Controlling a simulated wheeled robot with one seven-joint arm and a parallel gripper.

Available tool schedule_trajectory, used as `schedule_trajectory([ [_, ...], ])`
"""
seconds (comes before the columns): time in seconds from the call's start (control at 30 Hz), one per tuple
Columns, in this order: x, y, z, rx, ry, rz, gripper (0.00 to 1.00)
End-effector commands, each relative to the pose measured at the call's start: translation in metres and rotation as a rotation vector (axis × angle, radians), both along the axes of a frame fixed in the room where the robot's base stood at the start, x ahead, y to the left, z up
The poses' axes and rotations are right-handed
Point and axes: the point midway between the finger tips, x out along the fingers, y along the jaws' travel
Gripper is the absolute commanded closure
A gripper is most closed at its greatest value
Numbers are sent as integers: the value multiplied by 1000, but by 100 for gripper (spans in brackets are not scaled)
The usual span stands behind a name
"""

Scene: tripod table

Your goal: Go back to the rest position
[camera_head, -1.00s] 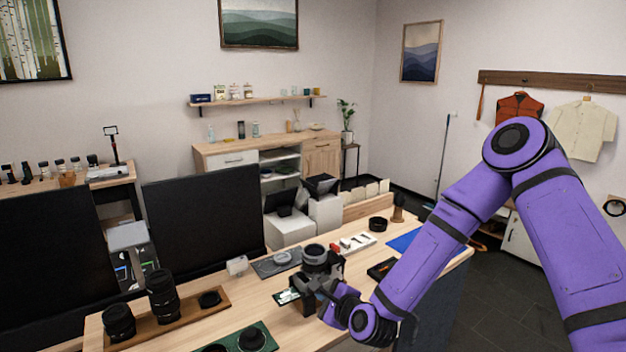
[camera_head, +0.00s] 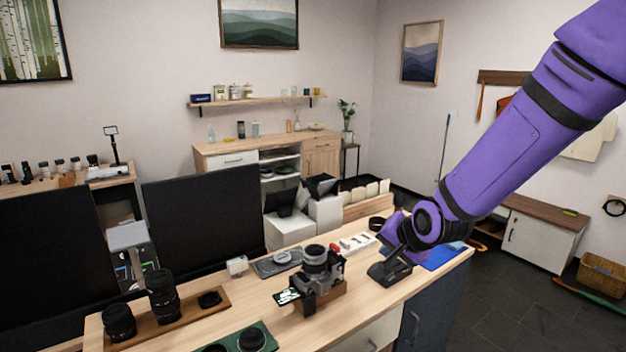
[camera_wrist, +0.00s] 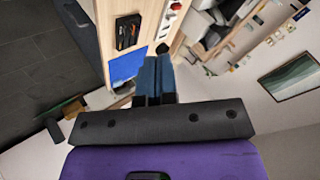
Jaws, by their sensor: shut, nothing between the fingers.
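My gripper (camera_head: 393,262) is over the right part of the wooden table (camera_head: 250,304) in the head view, clear of the camera. In the wrist view its two fingers (camera_wrist: 153,78) are together, with nothing between them. My purple arm reaches in from the upper right. A camera (camera_head: 317,268) with a large lens up sits on a small wooden block on the table, left of my gripper.
A blue mat (camera_head: 443,257) lies at the table's right end. Two black lenses (camera_head: 162,296) stand on a wooden tray at the left. Dark monitors (camera_head: 205,218) stand behind. Floor at the right (camera_head: 500,300) is open.

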Motion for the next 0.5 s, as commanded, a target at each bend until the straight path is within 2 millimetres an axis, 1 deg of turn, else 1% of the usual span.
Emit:
schedule_trajectory([
  [0.03, -6, -8, 14, -44, -7, 14, 100],
  [0.27, -45, -45, 62, -236, 12, 82, 100],
  [0.37, -66, -60, 81, -307, 25, 112, 100],
  [0.5, -99, -80, 107, -391, 50, 153, 100],
])
